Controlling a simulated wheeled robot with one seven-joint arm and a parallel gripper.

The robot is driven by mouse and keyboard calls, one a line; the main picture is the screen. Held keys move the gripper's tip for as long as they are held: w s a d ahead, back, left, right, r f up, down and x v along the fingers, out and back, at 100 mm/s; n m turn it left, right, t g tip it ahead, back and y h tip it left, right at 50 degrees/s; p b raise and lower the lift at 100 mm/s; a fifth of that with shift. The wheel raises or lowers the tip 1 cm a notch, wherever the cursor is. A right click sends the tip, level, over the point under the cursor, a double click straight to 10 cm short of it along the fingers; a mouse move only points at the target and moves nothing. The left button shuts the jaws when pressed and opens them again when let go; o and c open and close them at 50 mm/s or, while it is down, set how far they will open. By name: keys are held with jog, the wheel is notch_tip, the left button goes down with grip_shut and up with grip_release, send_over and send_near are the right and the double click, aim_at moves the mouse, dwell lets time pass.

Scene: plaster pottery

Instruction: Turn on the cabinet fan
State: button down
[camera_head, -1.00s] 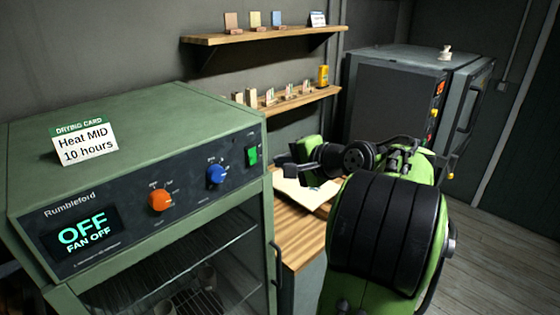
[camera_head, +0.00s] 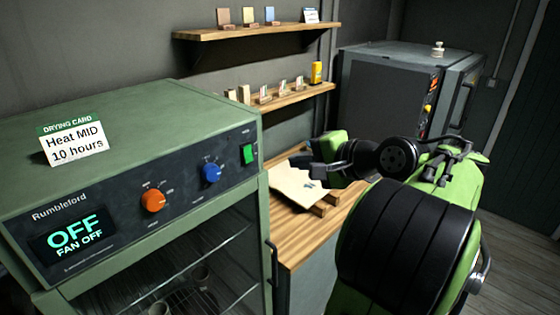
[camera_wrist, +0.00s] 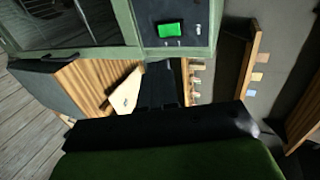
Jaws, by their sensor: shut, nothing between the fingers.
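The green drying cabinet (camera_head: 150,120) stands at the left in the head view. Its dark front panel has a display (camera_head: 75,238) reading "OFF" and "FAN OFF", an orange knob (camera_head: 153,201), a blue knob (camera_head: 212,173) and a green switch (camera_head: 249,154) at the right end. The green switch also shows at the top of the wrist view (camera_wrist: 170,30). My gripper (camera_head: 314,172) is right of the panel, apart from it, over the side worktop. In the wrist view my gripper (camera_wrist: 158,68) is shut and empty, its dark fingers pointing toward the panel below the switch.
A card (camera_head: 75,143) on the cabinet reads "Heat MID 10 hours". A wooden worktop (camera_head: 300,238) with a pale sheet (camera_head: 293,187) lies right of the cabinet. Two wall shelves (camera_head: 250,32) hold small samples. A dark kiln-like box (camera_head: 385,95) stands behind my arm.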

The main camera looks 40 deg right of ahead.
aim_at(249, 161)
jog(key=shift+a+f+b, duration=0.1)
jog(key=shift+f+b, duration=0.4)
jog(key=shift+f, duration=0.15)
jog(key=x, duration=0.9)
jog(key=r+x, duration=0.1)
jog(key=x, duration=0.3)
jog(key=shift+w, duration=0.6)
